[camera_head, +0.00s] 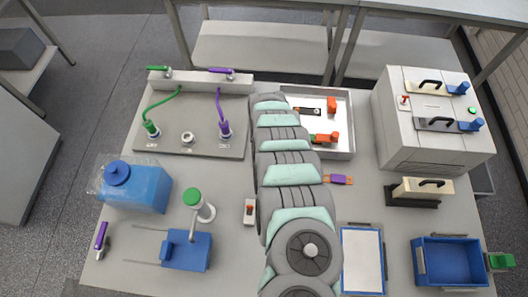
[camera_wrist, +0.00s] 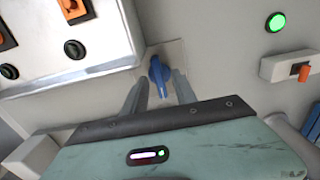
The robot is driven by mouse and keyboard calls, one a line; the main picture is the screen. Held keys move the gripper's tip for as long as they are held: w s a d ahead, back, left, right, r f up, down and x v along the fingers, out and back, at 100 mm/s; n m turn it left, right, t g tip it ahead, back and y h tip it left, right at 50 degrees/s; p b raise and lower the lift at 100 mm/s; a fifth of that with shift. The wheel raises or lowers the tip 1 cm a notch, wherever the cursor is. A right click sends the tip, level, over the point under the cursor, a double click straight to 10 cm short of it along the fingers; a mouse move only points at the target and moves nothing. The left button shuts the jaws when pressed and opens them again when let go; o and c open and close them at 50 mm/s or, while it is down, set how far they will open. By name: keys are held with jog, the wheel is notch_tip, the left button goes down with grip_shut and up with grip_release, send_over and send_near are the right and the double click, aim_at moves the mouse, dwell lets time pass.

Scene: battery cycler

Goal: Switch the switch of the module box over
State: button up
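In the wrist view my gripper (camera_wrist: 159,82) has its two grey fingers on either side of a blue switch knob (camera_wrist: 158,70) on a pale panel. A narrow gap shows beside the knob, so the fingers look open around it. Whether they touch it is unclear. A small white box with an orange switch (camera_wrist: 299,70) stands to the right in the wrist view. A similar small white box with an orange lever (camera_head: 249,211) lies left of my arm in the head view. My gripper and the blue knob are hidden behind my arm in the head view.
A white housing (camera_wrist: 100,45) with orange switches stands close to my left finger, and a round green button (camera_wrist: 275,22) is at upper right. In the head view, a blue canister (camera_head: 140,190) is at left, a white tray (camera_head: 346,150) and a white instrument (camera_head: 430,150) at right.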

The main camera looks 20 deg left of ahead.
jog(key=shift+f, duration=0.35)
jog(key=shift+c, duration=0.5)
grip_shut()
